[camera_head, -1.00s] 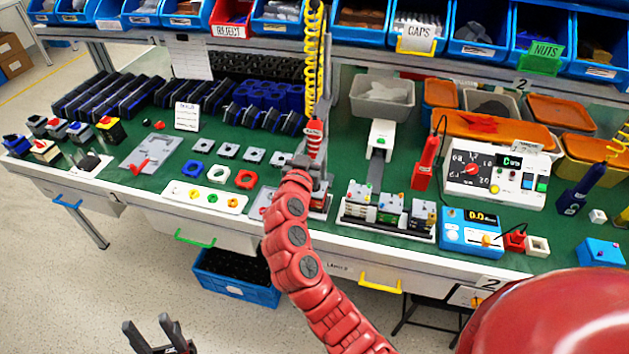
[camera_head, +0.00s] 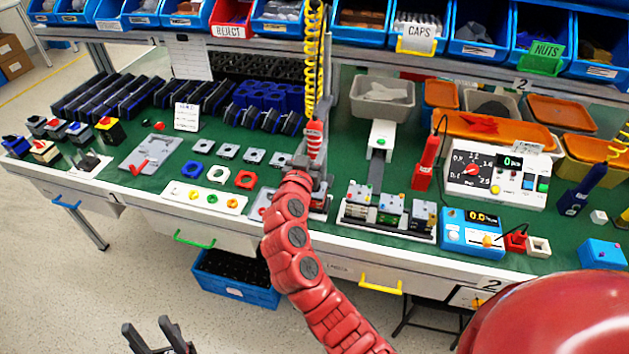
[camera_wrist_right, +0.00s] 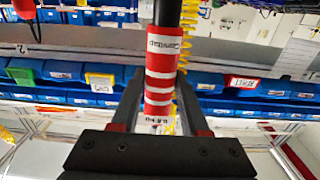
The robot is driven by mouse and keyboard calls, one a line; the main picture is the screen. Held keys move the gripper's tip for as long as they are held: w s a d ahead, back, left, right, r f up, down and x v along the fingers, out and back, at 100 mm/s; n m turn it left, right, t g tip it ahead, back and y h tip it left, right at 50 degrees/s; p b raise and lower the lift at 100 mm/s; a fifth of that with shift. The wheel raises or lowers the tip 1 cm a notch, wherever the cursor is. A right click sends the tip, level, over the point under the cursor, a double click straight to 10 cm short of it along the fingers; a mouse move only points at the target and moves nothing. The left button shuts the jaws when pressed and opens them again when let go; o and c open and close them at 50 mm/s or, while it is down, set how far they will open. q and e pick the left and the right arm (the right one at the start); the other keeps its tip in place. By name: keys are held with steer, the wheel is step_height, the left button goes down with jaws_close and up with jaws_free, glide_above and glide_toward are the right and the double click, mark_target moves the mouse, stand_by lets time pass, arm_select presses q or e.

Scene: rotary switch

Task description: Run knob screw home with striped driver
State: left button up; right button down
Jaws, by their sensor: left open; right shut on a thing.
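The striped driver (camera_head: 315,140), red with white bands, hangs upright below a yellow coiled cord. My right gripper (camera_head: 310,168) is shut on it above the front of the bench. In the right wrist view the driver's red and white body (camera_wrist_right: 162,75) stands between my two dark fingers. The driver's tip, the knob and its screw are hidden by my gripper and arm, so I cannot tell whether the tip touches the screw. My left gripper (camera_head: 158,336) is open and empty, low in front of the bench.
A row of three small switch units (camera_head: 388,210) stands right of my right arm. A white tester with a dial (camera_head: 497,172) and a blue meter (camera_head: 470,232) are further right. Loose plates and a white strip of parts (camera_head: 205,197) lie left. Blue bins (camera_head: 360,25) line the shelf above.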

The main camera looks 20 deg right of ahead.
mark_target(312, 137)
steer(key=shift+f+b, duration=0.25)
steer(key=shift+b, duration=0.35)
stand_by(0.9)
stand_by(1.5)
steer(key=shift+r+p, duration=0.5)
steer(key=shift+r, duration=1.6)
steer(key=shift+c, duration=1.6)
jaws_free()
steer(key=shift+a, duration=0.1)
steer(key=shift+s+a+f+b, duration=0.15)
steer(key=shift+s+a+b, duration=0.3)
steer(key=shift+s, duration=0.15)
steer(key=shift+b+v, duration=0.9)
steer(key=shift+v, duration=0.9)
steer(key=shift+b+v, duration=0.3)
steer(key=shift+v, duration=0.6)
